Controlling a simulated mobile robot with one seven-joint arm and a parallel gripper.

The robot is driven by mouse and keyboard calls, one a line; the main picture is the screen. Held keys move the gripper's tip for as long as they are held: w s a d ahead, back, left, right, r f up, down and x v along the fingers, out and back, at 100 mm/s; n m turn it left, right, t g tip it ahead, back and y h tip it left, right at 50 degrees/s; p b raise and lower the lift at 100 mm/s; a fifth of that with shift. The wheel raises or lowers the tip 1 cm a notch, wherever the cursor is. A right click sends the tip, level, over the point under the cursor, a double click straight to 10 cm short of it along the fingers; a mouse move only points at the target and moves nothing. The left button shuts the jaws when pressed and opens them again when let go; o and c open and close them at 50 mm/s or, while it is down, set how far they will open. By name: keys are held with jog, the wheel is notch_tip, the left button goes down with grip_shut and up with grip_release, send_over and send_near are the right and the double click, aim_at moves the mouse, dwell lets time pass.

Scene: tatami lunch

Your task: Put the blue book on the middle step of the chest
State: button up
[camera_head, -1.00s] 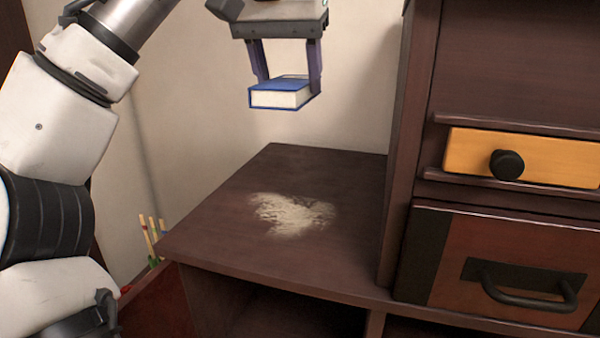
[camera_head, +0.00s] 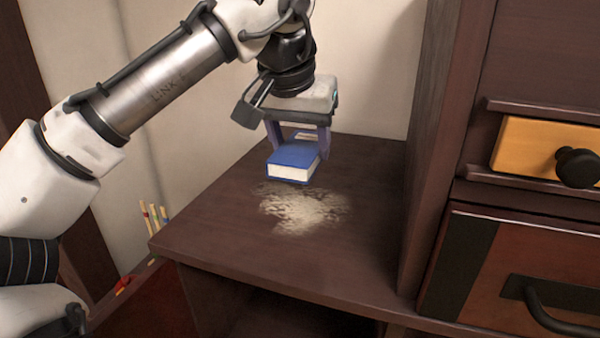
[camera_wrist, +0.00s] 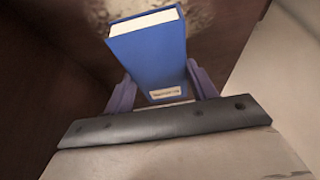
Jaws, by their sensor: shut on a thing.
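The blue book (camera_head: 292,161) has a blue cover and white page edges. My gripper (camera_head: 297,150) is shut on it and holds it over the back part of a dark brown wooden step (camera_head: 350,230) of the chest. The book looks close above the surface; I cannot tell whether it touches. In the wrist view the book (camera_wrist: 150,58) stands between the two purple fingers, with a small label near its lower end. A pale, powdery patch (camera_head: 305,208) lies on the step just in front of the book.
A tall dark panel (camera_head: 435,150) rises at the step's right side. Beyond it are an orange drawer (camera_head: 530,150) with a black knob and a reddish drawer with a black handle (camera_head: 560,315). Several thin sticks (camera_head: 153,215) stand at the left. The step's front is clear.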

aim_at(300, 196)
jog(key=shift+f, duration=3)
jog(key=o, duration=1.1)
jog(key=shift+f, duration=0.1)
jog(key=shift+c, duration=0.2)
jog(key=shift+r+p, duration=0.2)
jog(key=shift+p, duration=0.1)
jog(key=b+v, duration=0.2)
jog(key=v, duration=1)
